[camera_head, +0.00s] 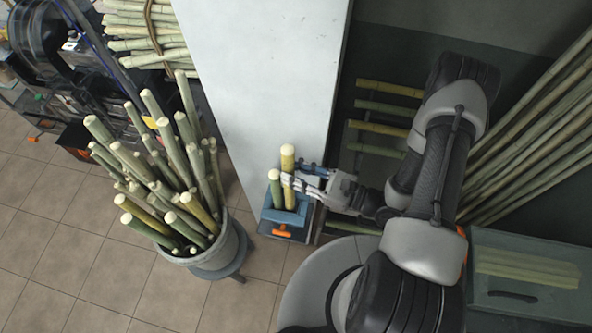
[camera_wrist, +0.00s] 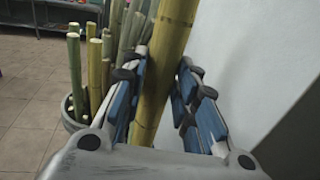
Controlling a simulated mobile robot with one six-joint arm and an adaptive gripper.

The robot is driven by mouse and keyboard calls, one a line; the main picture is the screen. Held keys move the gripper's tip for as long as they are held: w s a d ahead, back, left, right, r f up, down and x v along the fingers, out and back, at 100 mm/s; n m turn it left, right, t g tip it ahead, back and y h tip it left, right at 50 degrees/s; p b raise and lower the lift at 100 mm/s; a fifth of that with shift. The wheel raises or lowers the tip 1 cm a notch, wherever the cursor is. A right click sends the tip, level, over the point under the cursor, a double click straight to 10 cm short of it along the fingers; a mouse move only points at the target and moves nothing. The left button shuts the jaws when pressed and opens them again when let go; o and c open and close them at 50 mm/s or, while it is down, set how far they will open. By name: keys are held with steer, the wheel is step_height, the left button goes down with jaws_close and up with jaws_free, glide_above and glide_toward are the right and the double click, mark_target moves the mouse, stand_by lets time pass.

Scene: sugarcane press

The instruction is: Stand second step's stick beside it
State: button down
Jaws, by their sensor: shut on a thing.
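My gripper (camera_head: 305,182) is shut on a yellowish cane stick (camera_head: 288,163) that stands about upright. In the wrist view this stick (camera_wrist: 172,40) runs between the blue-padded fingers. A shorter greenish stick (camera_head: 275,190) stands just to its left, in the same small blue holder (camera_head: 285,217) with an orange part on its front. The lower end of the held stick is hidden by the holder, so I cannot tell whether it touches the bottom.
A bucket (camera_head: 222,252) full of cane sticks stands on a stool to the left. A pale wall panel (camera_head: 260,70) rises behind the holder. Several sticks lie on a dark rack (camera_head: 385,130), and long canes lean at the right. Tiled floor is free at lower left.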

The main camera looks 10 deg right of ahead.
step_height(320, 180, down, 10)
steer(key=b, duration=0.7)
steer(key=shift+r, duration=0.15)
stand_by(0.6)
steer(key=c, duration=1.2)
jaws_free()
steer(key=shift+o, duration=0.4)
steer(key=o, duration=0.5)
steer(key=shift+d, duration=0.1)
